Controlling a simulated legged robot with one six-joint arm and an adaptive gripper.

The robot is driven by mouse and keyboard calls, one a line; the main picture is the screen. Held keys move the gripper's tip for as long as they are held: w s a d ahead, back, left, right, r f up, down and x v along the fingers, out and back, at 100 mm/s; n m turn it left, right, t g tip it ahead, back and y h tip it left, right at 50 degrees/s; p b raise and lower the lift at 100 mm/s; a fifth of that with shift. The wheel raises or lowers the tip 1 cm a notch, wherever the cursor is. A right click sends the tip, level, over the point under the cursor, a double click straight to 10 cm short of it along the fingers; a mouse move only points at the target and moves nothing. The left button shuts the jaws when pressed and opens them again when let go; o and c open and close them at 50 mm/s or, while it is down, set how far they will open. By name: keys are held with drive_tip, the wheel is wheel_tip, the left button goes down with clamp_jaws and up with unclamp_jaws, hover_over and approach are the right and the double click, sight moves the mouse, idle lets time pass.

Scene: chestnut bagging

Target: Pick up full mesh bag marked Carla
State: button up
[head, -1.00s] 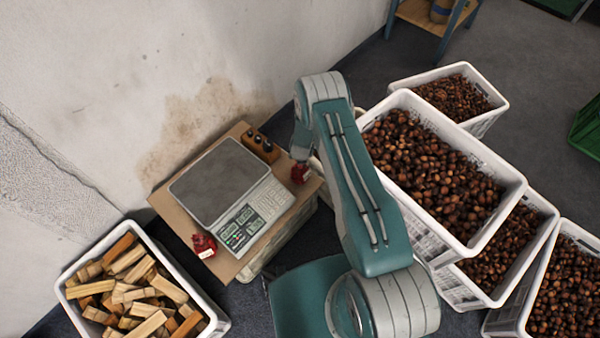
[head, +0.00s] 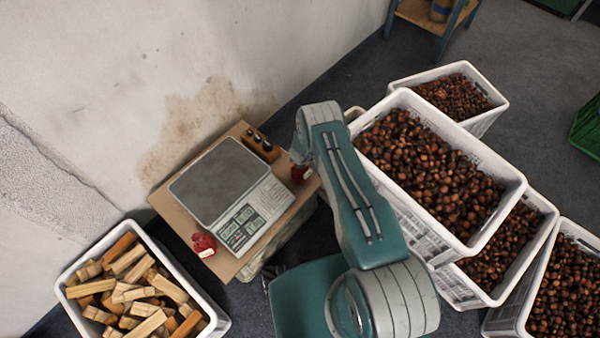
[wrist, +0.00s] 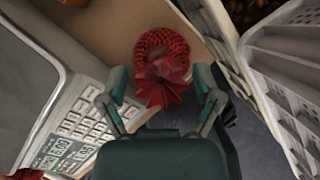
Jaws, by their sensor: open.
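A red mesh bag (wrist: 162,50) lies on the brown board, between the scale and the white crates. In the head view this bag (head: 299,174) shows partly behind my arm. My gripper (wrist: 161,82) is open in the wrist view, with its fingers apart on either side of the bag's gathered red end. I cannot tell whether they touch it. A second red mesh bag (head: 203,245) with a small white label sits at the board's near left corner. No name is readable on either bag. My gripper is mostly hidden by the arm in the head view.
A scale (head: 222,182) with a keypad takes up most of the board (head: 160,205). A small brown block with dark knobs (head: 261,146) stands behind it. White chestnut crates (head: 405,100) are close on the right. A wood crate (head: 218,318) is at lower left.

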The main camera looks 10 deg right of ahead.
clamp_jaws()
idle(0.4)
